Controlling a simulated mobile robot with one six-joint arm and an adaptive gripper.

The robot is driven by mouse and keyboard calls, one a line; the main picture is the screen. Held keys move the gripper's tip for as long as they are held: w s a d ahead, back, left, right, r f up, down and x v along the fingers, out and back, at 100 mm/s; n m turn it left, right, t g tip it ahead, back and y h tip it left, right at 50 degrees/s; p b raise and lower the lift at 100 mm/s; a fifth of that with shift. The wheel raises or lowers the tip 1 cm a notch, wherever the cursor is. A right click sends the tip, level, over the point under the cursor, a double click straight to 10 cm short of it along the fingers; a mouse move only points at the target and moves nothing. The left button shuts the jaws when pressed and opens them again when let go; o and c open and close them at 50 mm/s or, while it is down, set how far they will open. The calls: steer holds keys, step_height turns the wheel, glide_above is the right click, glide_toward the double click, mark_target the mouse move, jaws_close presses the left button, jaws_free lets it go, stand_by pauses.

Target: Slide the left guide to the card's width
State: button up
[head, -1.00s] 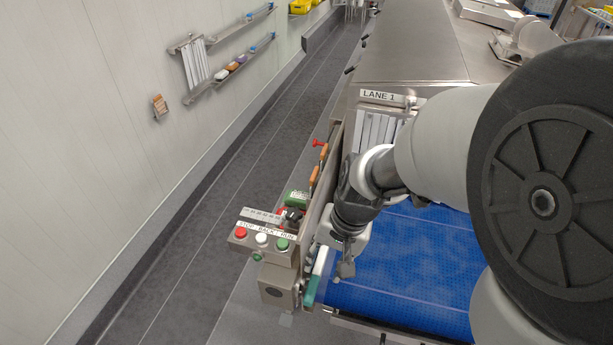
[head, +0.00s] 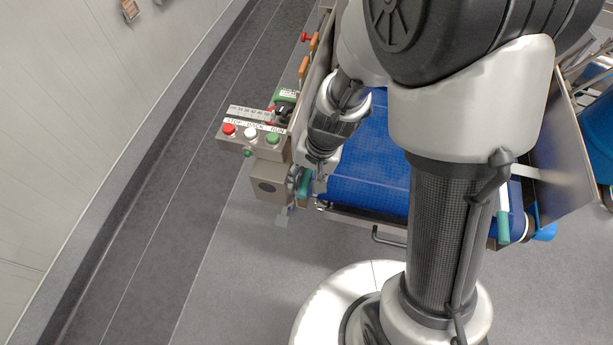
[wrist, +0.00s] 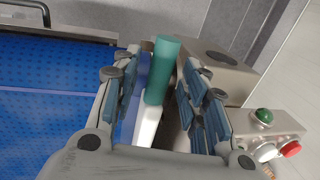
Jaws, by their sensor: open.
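The left guide (wrist: 149,125) is a pale rail with a teal rounded end, along the left edge of the blue belt. In the head view only its teal end (head: 304,183) shows clearly, beside my gripper (head: 314,172). In the wrist view my gripper (wrist: 157,92) is open, with its blue-grey finger pads on either side of the guide. Gaps show between guide and pads, so it does not look clamped. A green tag with white writing (head: 286,96) sits behind the control box; I cannot read it or tell if it is the card.
The control box (head: 258,146) has red, white and green buttons and a numbered scale (head: 250,113), close left of my gripper. The blue belt (head: 370,165) looks clear. The right guide's teal end (head: 503,228) shows across the belt. Open floor lies in front.

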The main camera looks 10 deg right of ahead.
steer(key=shift+c, duration=0.2)
jaws_close()
stand_by(0.4)
